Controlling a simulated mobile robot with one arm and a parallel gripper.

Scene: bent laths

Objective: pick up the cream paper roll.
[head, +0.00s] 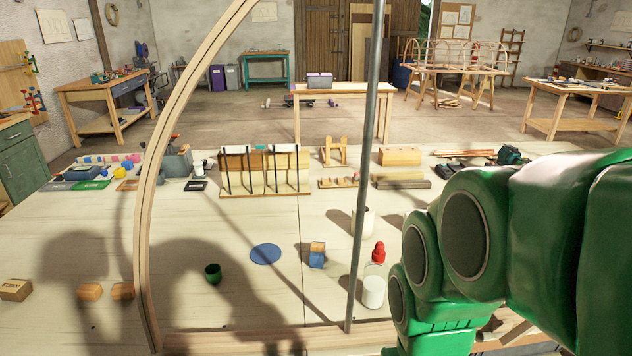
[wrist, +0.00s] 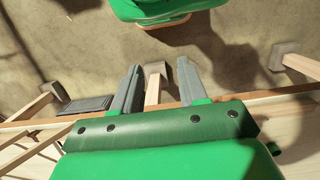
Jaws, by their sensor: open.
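A pale cream cylinder (head: 368,223), which looks like the paper roll, stands upright on the workbench (head: 215,310) in the head view. A thin upright metal rod (head: 363,180) crosses in front of it and hides part of it. My gripper (wrist: 158,68) shows in the wrist view with its two grey fingers apart. Nothing is held between them; a wooden beam and the floor show beyond. The roll is not in the wrist view. In the head view my green arm fills the right side, and the fingers cannot be made out.
A red-capped bottle (head: 374,290) stands near the rod, nearer than the roll. A blue-and-wood block (head: 317,254), a blue disc (head: 265,254) and a green cup (head: 212,273) are left of it. A bent lath (head: 147,190) arches up at left. Racks and wood blocks line the back.

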